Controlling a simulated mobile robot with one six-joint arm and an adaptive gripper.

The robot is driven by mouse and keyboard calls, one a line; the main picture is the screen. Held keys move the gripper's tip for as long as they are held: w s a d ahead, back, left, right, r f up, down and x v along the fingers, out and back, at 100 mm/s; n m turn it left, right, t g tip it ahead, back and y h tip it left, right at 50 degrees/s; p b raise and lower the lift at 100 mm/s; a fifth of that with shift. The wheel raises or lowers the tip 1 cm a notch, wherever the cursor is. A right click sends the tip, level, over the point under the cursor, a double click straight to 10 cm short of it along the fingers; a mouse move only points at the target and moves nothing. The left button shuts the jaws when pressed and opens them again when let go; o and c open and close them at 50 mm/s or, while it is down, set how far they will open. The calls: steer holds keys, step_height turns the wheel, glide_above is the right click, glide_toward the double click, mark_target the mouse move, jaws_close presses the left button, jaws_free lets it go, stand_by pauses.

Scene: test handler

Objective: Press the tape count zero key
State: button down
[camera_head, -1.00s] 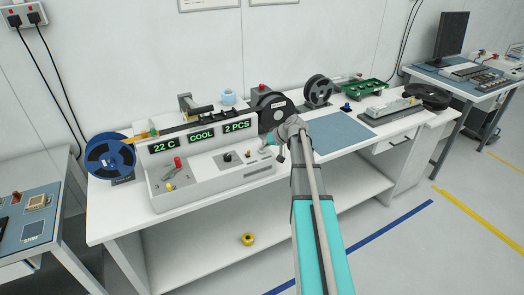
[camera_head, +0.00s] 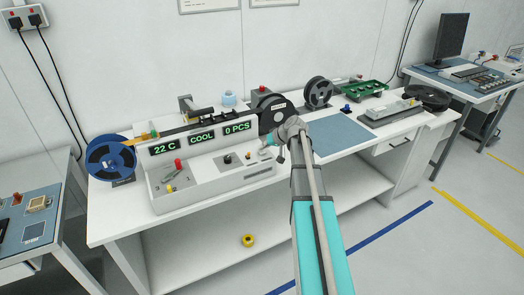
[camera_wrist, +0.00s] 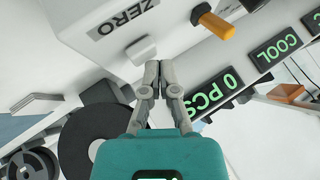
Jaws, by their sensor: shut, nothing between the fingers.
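The handler's control panel (camera_head: 212,173) is a pale grey console on the white bench. Its right display (camera_head: 237,128) reads 0 PCS; it also shows in the wrist view (camera_wrist: 212,92). The word ZERO (camera_wrist: 122,18) is printed on the panel in the wrist view. A small grey key (camera_wrist: 141,50) stands beside that label, just beyond my fingertips. My gripper (camera_wrist: 158,66) is shut and empty, with its tips very close to the key. I cannot tell whether they touch it. In the head view my gripper (camera_head: 268,148) is over the panel's right end, and the key is hidden.
The other displays read 22 C (camera_head: 164,148) and COOL (camera_head: 202,136). A red-topped lever (camera_head: 178,164) and a black knob (camera_head: 227,159) stand on the panel. A blue reel (camera_head: 110,158) is at its left, a dark reel (camera_head: 272,110) behind my gripper. The blue mat (camera_head: 342,134) is clear.

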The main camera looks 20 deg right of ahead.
mark_target(263, 152)
steer(key=shift+r+p, duration=0.3)
steer(key=shift+r, duration=0.2)
step_height(263, 152, up, 5)
steer(key=p, duration=0.5)
stand_by(0.3)
stand_by(0.8)
steer(key=s+a+f+g+h, duration=0.2)
steer(key=s+a+g, duration=0.1)
steer(key=s+a, duration=0.8)
steer(key=s+a+f+n+g+h, duration=0.1)
steer(key=s+a+f+g+h, duration=0.2)
steer(key=s+a, duration=0.9)
steer(key=shift+s+f+g+h, duration=0.35)
steer(key=shift+s+g, duration=0.25)
steer(key=shift+s, duration=0.65)
